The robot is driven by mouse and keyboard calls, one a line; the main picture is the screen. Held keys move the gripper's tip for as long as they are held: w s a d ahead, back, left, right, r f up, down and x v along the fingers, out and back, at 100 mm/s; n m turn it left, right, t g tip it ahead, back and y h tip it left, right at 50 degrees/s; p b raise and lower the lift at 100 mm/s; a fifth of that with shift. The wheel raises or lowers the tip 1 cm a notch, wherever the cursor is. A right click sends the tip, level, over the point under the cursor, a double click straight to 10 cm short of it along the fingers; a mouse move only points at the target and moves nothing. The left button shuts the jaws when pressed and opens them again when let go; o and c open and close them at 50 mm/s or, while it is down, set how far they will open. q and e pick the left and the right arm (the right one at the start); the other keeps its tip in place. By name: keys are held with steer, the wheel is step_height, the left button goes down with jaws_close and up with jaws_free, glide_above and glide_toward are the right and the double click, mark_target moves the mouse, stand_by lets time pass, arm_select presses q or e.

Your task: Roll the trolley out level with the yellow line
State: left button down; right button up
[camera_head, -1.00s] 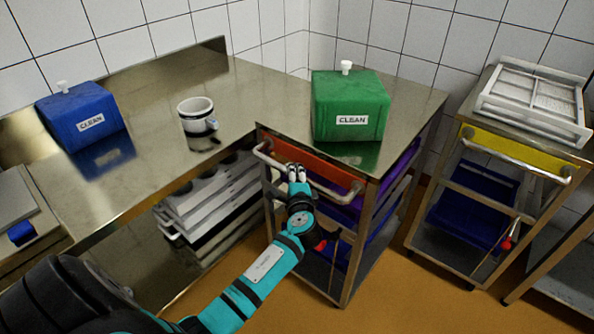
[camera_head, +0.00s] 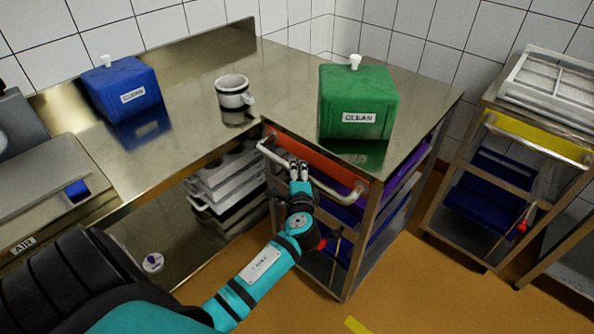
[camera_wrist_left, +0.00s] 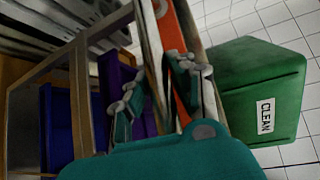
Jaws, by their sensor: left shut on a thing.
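The trolley (camera_head: 346,285) with the orange front panel (camera_head: 320,160) stands at the end of the steel bench, a green CLEAN box (camera_head: 357,100) on its steel top. My left gripper (camera_head: 299,172) is shut on the trolley's pale push handle (camera_head: 340,191), near its middle. In the left wrist view the gripper's fingers (camera_wrist_left: 155,90) lie either side of the handle, with the orange panel (camera_wrist_left: 187,45) beside them. A short piece of the yellow line (camera_head: 356,325) shows on the floor at the bottom edge; the rest is out of view. My right gripper is not in view.
A second trolley (camera_head: 432,222) with a yellow panel and a white rack (camera_head: 556,88) on top stands at the right. The bench (camera_head: 190,145) carries a blue box (camera_head: 122,86) and a mug (camera_head: 233,91). The orange-brown floor (camera_head: 420,295) in front is clear.

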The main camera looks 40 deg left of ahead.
arm_select(q)
steer(key=shift+d+f, duration=0.1)
steer(key=shift+f, duration=0.1)
steer(key=c, duration=1.1)
jaws_free()
steer(key=shift+r, duration=0.1)
steer(key=v, duration=1.2)
